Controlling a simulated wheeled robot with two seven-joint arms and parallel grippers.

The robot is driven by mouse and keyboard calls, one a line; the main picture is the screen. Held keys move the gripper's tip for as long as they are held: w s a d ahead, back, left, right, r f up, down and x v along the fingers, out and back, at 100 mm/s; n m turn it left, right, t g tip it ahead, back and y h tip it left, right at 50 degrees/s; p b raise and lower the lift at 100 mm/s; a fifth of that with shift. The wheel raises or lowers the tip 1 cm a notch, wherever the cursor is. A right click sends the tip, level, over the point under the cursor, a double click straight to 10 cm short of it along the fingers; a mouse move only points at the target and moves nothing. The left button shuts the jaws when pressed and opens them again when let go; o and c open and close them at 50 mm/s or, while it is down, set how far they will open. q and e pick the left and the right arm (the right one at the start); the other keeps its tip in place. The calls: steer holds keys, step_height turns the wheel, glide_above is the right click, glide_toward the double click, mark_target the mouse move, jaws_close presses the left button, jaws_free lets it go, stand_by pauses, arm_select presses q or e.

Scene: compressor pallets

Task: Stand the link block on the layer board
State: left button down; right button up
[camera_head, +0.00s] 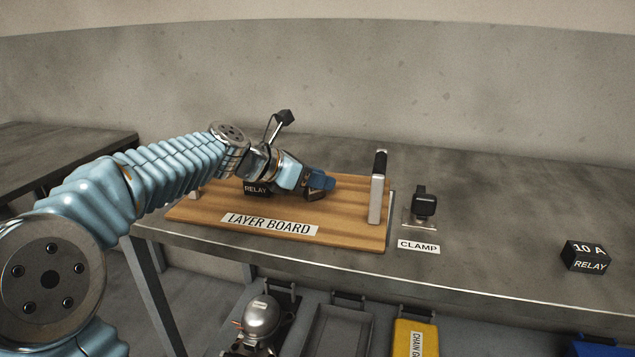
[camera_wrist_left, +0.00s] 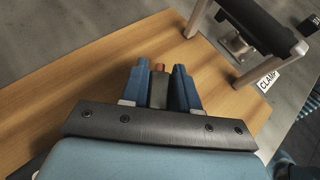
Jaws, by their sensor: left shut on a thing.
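The layer board (camera_head: 350,237) is a wooden board with a front label, lying on the grey bench; its bare wood also fills much of the left wrist view (camera_wrist_left: 60,95). My left gripper (camera_head: 319,183) is low over the middle-right of the board. In the left wrist view its blue fingers (camera_wrist_left: 159,88) are shut on a small dark block with a reddish end, which I take as the link block (camera_wrist_left: 158,72). In the head view the fingers hide most of this block. I cannot tell whether it touches the board. My right gripper is not in view.
A black relay block (camera_head: 257,189) sits on the board behind my left wrist. An upright handle (camera_head: 377,190) stands at the board's right end. A clamp (camera_head: 424,202) and a 10 A relay (camera_head: 585,257) are to the right. Bins and a compressor (camera_head: 262,315) are below the bench edge.

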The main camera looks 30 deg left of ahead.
arm_select(q)
steer(key=shift+f, duration=0.15)
steer(key=c, duration=0.8)
jaws_free()
steer(key=shift+c, duration=0.2)
steer(key=shift+s+a+r, duration=0.1)
steer(key=shift+s+r, duration=0.1)
steer(key=shift+r, duration=0.1)
steer(key=v, duration=1.1)
steer(key=shift+s+p, duration=0.25)
steer(key=shift+p, duration=0.1)
steer(key=shift+a, duration=0.1)
